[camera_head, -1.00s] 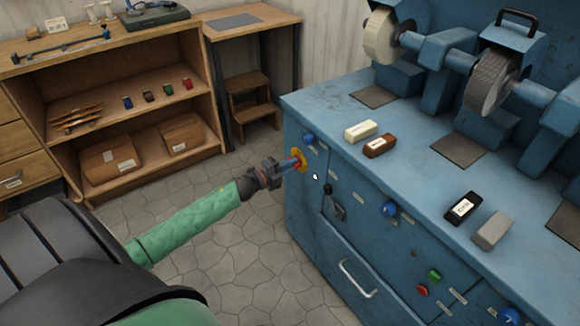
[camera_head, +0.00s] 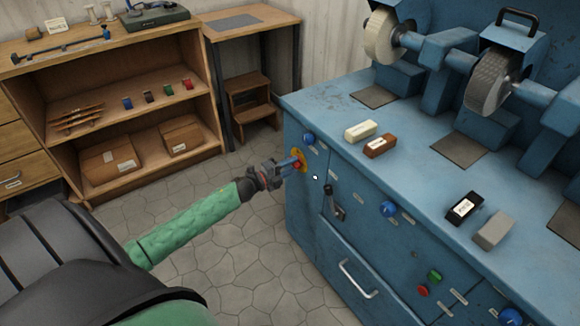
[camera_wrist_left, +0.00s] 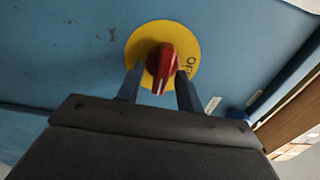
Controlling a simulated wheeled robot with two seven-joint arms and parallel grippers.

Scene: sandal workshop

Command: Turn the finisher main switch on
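The main switch (camera_wrist_left: 163,66) is a red rotary knob with a white mark on a round yellow plate (camera_wrist_left: 188,48), on the blue finisher's (camera_head: 420,150) left end. Lettering that looks like OFF shows on the plate, partly hidden by the knob. My left gripper (camera_wrist_left: 160,92) is open, with one finger on each side of the knob's lower part; gaps show between fingers and knob. In the head view my left gripper (camera_head: 293,163) covers part of the plate. My right gripper is not in view.
The finisher's front carries a blue knob (camera_head: 389,209), a dark lever (camera_head: 331,200), a drawer handle (camera_head: 359,278), and green (camera_head: 435,276) and red (camera_head: 423,290) buttons. A wooden shelf (camera_head: 105,150) stands behind at left. The floor (camera_head: 240,240) between is clear.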

